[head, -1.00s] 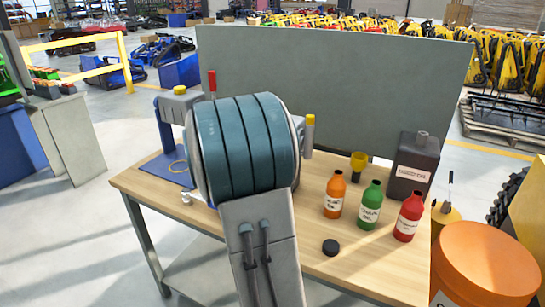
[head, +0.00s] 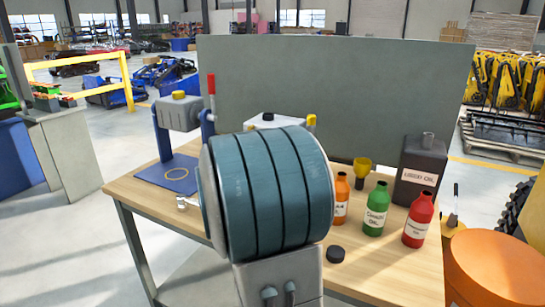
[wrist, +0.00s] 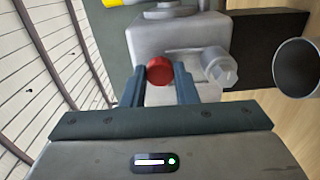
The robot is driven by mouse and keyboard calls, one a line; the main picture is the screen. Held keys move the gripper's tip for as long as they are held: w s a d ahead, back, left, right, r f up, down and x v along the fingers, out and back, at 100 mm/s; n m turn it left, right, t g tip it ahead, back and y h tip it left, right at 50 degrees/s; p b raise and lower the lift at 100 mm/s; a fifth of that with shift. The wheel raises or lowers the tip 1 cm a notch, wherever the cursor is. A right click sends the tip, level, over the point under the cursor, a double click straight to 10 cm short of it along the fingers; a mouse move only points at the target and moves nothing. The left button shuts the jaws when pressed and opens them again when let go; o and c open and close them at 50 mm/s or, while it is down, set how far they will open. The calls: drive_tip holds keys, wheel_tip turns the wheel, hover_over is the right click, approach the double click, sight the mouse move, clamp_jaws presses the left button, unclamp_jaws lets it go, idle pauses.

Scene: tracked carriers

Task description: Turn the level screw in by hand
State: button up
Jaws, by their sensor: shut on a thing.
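In the wrist view my gripper (wrist: 160,73) has its two blue-grey fingers closed on either side of a small red round head (wrist: 160,69), which looks like the level screw. It sits against a pale grey housing (wrist: 185,36). A pale hex-ended fitting (wrist: 221,70) sticks out of the housing just right of the fingers. The screw's thread is hidden. In the head view a white housing with a black cap (head: 268,117) shows behind my large teal arm joint, which hides my gripper and the screw there.
Orange (head: 341,200), green (head: 375,210) and red (head: 418,220) bottles, a yellow funnel (head: 362,169), a dark can (head: 419,172) and a black cap (head: 335,254) stand on the bench's right side. A blue stand (head: 180,115) with a red lever is at left. A grey panel (head: 400,75) closes the back.

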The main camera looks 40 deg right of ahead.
drive_tip(key=m+b, duration=0.2)
drive_tip(key=b, duration=0.2)
drive_tip(key=m+b, duration=0.2)
drive_tip(key=b, duration=0.2)
drive_tip(key=m+b, duration=0.2)
drive_tip(key=b, duration=0.2)
drive_tip(key=shift+f+b, duration=0.4)
drive_tip(key=shift+r+m+b, duration=0.35)
drive_tip(key=shift+m+b, duration=0.05)
drive_tip(key=shift+m, duration=0.2)
drive_tip(key=shift+f+b, duration=0.2)
drive_tip(key=shift+b, duration=0.3)
drive_tip(key=m+b, duration=0.1)
drive_tip(key=b, duration=0.1)
drive_tip(key=shift+f+b, duration=0.15)
drive_tip(key=shift+b, duration=0.15)
drive_tip(key=m+b, duration=0.5)
drive_tip(key=b, duration=0.3)
drive_tip(key=shift+m, duration=0.4)
drive_tip(key=shift+m+b, duration=0.5)
drive_tip(key=shift+b, duration=0.15)
drive_tip(key=shift+r+m, duration=0.35)
drive_tip(key=shift+m, duration=0.65)
